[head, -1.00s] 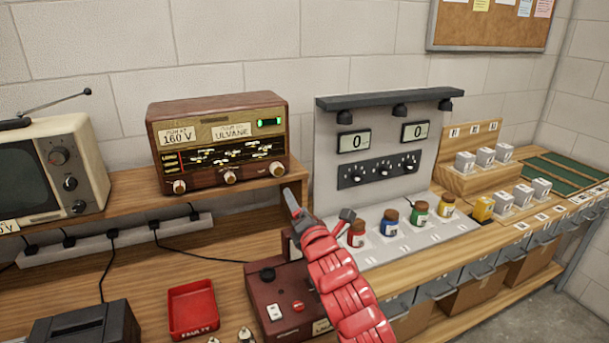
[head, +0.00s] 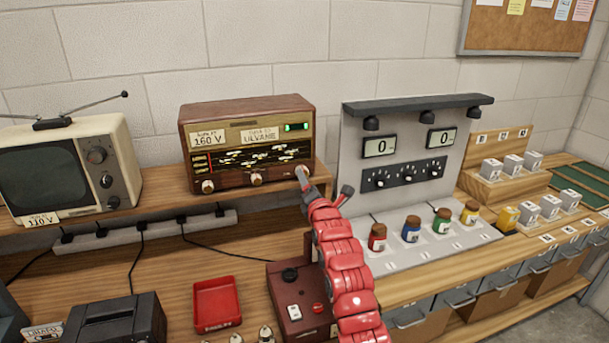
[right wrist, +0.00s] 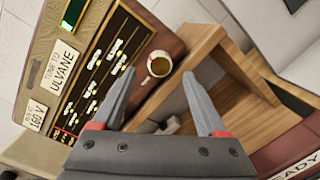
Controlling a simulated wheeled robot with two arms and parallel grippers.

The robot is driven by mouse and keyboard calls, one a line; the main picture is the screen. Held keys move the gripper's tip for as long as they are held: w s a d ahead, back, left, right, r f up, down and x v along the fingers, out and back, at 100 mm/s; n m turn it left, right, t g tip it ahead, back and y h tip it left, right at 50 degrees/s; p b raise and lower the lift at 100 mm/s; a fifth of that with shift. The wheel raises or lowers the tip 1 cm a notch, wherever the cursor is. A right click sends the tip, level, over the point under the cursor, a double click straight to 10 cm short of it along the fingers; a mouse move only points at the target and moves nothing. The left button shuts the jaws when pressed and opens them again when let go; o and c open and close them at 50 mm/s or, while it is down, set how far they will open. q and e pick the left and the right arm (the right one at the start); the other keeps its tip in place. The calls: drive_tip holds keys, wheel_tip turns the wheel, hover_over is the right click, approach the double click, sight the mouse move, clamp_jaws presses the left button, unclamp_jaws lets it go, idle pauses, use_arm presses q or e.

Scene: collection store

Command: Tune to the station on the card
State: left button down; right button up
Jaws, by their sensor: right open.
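The brown wooden radio (head: 246,135) stands on the raised shelf. Its card (head: 259,137) reads "TUNE TO ULVANE", also legible in the right wrist view (right wrist: 65,65). The lit dial (head: 262,156) has several station names, too small to read surely. A green lamp (head: 296,127) glows at upper right. My right gripper (head: 323,184) is at the radio's lower right front. In the right wrist view its open fingers (right wrist: 158,76) point at the right cream knob (right wrist: 159,65), which shows between and beyond the tips; contact is unclear. My left gripper is not in view.
A second card (head: 207,139) reads 160 V. A television (head: 66,165) stands left of the radio. A maroon box (head: 297,300) with switches and a red tray (head: 217,304) sit below. A grey panel (head: 405,160) with colored jars stands at right.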

drive_tip(key=shift+x, duration=2.1)
drive_tip(key=shift+a+f, duration=0.1)
clamp_jaws()
